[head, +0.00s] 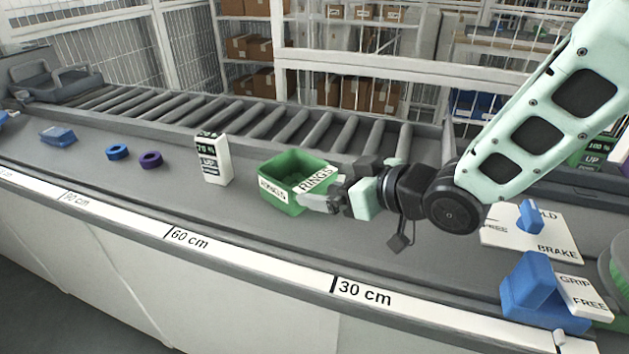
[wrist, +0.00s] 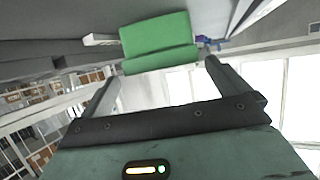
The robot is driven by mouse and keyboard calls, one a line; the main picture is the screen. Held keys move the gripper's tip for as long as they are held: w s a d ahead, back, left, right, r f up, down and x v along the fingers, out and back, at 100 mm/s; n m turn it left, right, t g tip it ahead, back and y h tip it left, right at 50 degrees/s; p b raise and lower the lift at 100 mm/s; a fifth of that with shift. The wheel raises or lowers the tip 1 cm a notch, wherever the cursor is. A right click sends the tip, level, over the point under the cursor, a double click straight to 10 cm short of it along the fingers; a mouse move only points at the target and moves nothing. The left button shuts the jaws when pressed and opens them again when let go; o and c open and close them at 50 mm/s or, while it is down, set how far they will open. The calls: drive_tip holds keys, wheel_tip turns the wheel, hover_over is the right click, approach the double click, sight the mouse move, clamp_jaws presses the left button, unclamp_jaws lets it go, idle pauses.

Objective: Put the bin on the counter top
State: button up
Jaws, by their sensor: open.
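A green bin (head: 277,184) with white labels, one reading RINGS, stands on the grey counter top (head: 250,245) in front of the roller conveyor. My gripper (head: 318,188) is at the bin's right side in the head view, and one finger overlaps the labelled side. In the wrist view the green bin (wrist: 158,42) is ahead of the two spread fingers, and my gripper (wrist: 158,72) is open with nothing between the fingertips. Whether a finger touches the bin cannot be told.
A white box (head: 213,160) stands left of the bin. A purple ring (head: 150,159), a blue ring (head: 117,152) and a blue block (head: 57,136) lie further left. A roller conveyor (head: 255,122) runs behind. Blue-handled panels (head: 545,290) are at the right. The counter's front strip is clear.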

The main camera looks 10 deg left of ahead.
drive_tip(key=shift+v, duration=2.4)
drive_tip(key=shift+r, duration=0.1)
drive_tip(key=s+d+r+m+g+h+p, duration=0.1)
drive_tip(key=s+d+r+g+h+p, duration=0.1)
drive_tip(key=s+d, duration=0.3)
drive_tip(key=s+d+r+m+g+h+p, duration=0.2)
drive_tip(key=s+d+h, duration=0.3)
drive_tip(key=s, duration=0.3)
drive_tip(key=s+d+r+m+g+h+p, duration=0.1)
drive_tip(key=s+d+r+g+h+p, duration=0.1)
drive_tip(key=s+d+h+p, duration=0.2)
drive_tip(key=s+d, duration=0.2)
drive_tip(key=s, duration=0.1)
drive_tip(key=shift+g, duration=0.4)
